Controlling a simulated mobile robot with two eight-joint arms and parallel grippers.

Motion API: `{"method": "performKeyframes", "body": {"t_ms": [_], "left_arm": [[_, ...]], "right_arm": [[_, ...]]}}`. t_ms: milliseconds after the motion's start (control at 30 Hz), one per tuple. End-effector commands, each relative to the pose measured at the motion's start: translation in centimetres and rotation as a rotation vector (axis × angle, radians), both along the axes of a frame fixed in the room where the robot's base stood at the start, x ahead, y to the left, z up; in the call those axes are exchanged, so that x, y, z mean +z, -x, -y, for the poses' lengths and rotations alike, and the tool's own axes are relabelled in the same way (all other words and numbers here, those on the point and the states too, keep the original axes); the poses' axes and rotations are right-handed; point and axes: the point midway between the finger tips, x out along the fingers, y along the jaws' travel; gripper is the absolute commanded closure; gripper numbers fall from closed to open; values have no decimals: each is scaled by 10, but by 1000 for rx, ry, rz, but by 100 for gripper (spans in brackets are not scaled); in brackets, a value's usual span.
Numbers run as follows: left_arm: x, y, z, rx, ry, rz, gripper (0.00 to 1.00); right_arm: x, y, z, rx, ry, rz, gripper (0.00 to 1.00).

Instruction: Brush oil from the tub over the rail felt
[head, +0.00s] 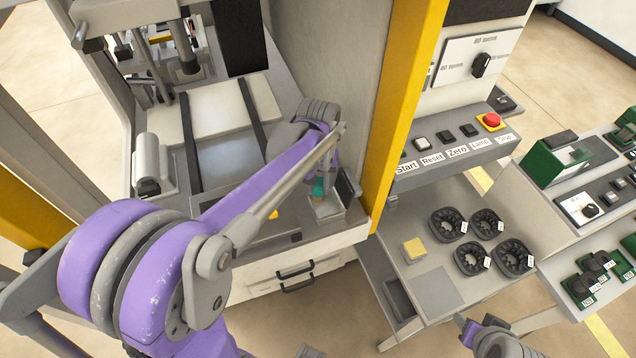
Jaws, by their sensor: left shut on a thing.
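My left arm reaches in from the left over the grey machine bed. Its gripper (322,182) is at the bed's right front corner, partly hidden by my own arm link. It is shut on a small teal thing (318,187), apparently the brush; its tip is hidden. The gripper is at a small open grey box (349,190), apparently the tub; I cannot see the oil or whether the brush touches it. Two dark strips, apparently the rail felt, run along the bed: a left one (190,145) and a right one (251,112). My right gripper (486,336) shows only partly at the bottom edge.
A yellow post (405,100) stands just right of the tub. Beyond it are a button panel (455,145) and a side table (430,285) with several black round holders (470,258) and a yellow block (414,248). A grey cylinder (147,165) stands left of the rails.

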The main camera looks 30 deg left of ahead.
Motion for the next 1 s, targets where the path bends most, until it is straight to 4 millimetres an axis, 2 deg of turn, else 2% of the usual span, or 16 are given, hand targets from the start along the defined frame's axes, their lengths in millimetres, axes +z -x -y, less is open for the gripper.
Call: {"method": "performKeyframes", "body": {"t_ms": [300,567,1000], "left_arm": [[2,17,21,-3,0,0,100],[2,24,27,-1,0,0,100],[0,44,51,0,-1,0,100]], "right_arm": [[1,0,0,0,0,0,50],[0,0,0,0,0,0,50],[-1,0,0,0,0,-1,50]]}}
